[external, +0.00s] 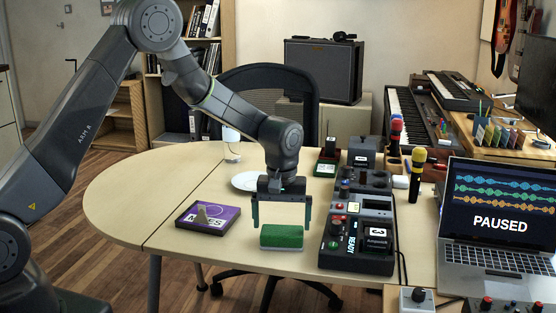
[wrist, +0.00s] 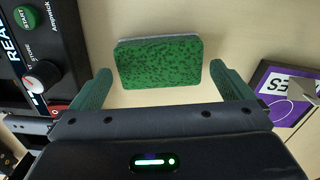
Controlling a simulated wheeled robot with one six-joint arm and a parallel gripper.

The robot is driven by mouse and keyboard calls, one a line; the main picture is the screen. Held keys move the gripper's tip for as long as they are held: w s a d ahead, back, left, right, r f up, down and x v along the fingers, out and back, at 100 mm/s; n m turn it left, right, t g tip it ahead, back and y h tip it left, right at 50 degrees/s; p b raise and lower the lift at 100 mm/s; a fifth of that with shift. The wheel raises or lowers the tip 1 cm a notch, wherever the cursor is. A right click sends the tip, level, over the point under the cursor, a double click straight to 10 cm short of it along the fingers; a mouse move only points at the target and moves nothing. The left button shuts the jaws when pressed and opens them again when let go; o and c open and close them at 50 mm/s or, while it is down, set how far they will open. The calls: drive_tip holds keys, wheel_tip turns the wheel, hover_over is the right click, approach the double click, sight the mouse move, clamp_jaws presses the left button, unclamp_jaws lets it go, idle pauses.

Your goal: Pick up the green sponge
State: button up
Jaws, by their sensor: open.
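The green sponge (external: 282,237) lies flat on the pale wooden table (external: 150,190), near its front edge. It is a rectangular block with a lighter layer underneath. My gripper (external: 281,221) hangs above the sponge in the external view, with its jaws spread and nothing between them. In the wrist view the sponge (wrist: 159,62) sits just beyond the fingertips, roughly centred between the two green-padded fingers of my gripper (wrist: 160,85). The sponge is fully visible there and appears apart from the fingers.
A black device (external: 345,256) with knobs stands close right of the sponge. A purple box (external: 224,226) with a small pale object on it lies to the left. A white plate (external: 246,182) is behind my gripper. An open laptop (external: 494,218) stands at the right. Bare table lies left of the purple box.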

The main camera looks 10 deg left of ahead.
sight(283, 230)
drive_tip(key=f, duration=0.4)
drive_tip(key=shift+w+f+p, duration=0.15)
drive_tip(key=shift+w+p, duration=0.1)
drive_tip(key=shift+p, duration=0.05)
drive_tip(key=c, duration=0.6)
